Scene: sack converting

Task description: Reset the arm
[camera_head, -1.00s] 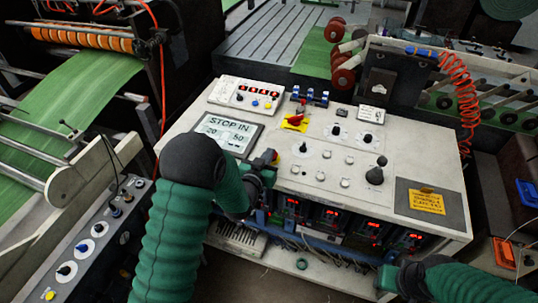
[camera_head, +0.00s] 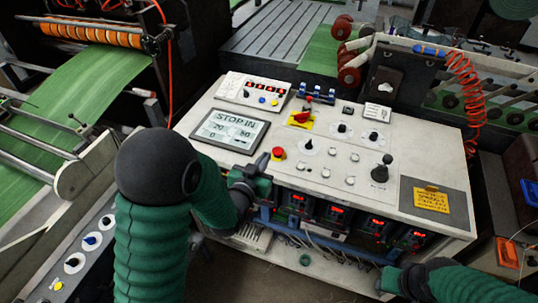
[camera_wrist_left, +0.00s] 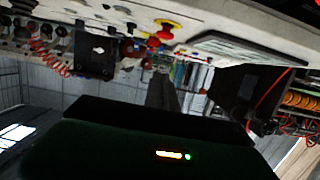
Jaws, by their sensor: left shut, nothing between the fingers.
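My left gripper (camera_head: 263,161) is shut and empty at the front edge of the white control panel (camera_head: 320,206), just left of the red push button (camera_head: 278,153). My left arm bends at the lower left of the head view. My right gripper (camera_head: 386,279) is low at the bottom right, below the panel's front; its fingers are too dark and small to read.
A screen (camera_head: 230,131) reading STOP IN, a red switch on a yellow plate (camera_head: 300,118), several knobs and a yellow note (camera_head: 431,201) are on the panel. Lit controllers (camera_head: 337,216) sit beneath its front edge. Another knob panel (camera_head: 83,255) stands at the lower left.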

